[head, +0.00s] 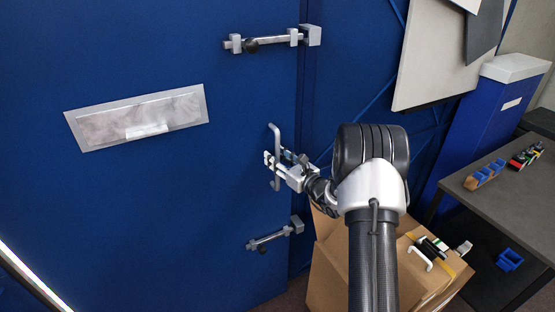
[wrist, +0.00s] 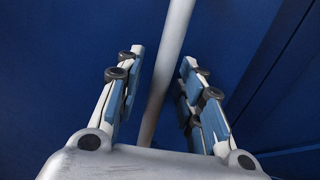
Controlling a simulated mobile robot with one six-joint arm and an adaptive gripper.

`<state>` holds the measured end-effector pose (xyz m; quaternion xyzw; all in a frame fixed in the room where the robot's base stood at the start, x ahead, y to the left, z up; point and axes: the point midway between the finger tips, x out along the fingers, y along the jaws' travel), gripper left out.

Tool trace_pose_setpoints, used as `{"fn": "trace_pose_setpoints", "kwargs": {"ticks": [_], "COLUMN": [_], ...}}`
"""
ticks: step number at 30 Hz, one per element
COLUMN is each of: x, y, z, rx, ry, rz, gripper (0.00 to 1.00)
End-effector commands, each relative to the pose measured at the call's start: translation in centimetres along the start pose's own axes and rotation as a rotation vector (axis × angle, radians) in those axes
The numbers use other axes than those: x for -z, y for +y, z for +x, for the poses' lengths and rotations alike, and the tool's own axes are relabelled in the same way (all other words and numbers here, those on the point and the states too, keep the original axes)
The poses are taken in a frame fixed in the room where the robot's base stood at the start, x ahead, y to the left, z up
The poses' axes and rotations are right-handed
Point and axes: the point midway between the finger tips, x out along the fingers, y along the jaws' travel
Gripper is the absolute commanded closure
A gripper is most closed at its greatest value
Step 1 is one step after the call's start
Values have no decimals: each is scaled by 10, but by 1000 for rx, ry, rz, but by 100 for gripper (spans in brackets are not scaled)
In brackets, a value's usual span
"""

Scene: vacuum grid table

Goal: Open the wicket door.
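The blue wicket door (head: 190,200) fills the left of the head view and looks closed, its right edge along a vertical seam. A grey vertical bar handle (head: 276,150) stands near that edge. My gripper (head: 275,161) is at the handle. In the wrist view the handle (wrist: 168,70) passes between the two open fingers (wrist: 158,98), with a gap visible on both sides. A sliding bolt (head: 270,40) sits above the handle and another bolt (head: 273,237) below it. I cannot tell for sure whether either bolt is drawn.
A cardboard box (head: 335,265) with small items on top stands below my arm. A dark table (head: 500,190) with small blue bins is at the right. A blue cabinet (head: 480,120) and a pale board (head: 430,60) are behind. A metal plate (head: 135,115) is on the door.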

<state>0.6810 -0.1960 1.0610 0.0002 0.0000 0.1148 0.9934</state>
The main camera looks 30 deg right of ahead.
Motion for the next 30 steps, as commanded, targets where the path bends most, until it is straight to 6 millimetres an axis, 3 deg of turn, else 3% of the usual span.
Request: {"fn": "trace_pose_setpoints", "kwargs": {"ticks": [3,18,30], "x": [0,0,0], "y": [0,0,0], "z": [0,-1,-1], "rx": [0,0,0], "ry": [0,0,0], "rz": [0,0,0], "gripper": [67,100,100]}}
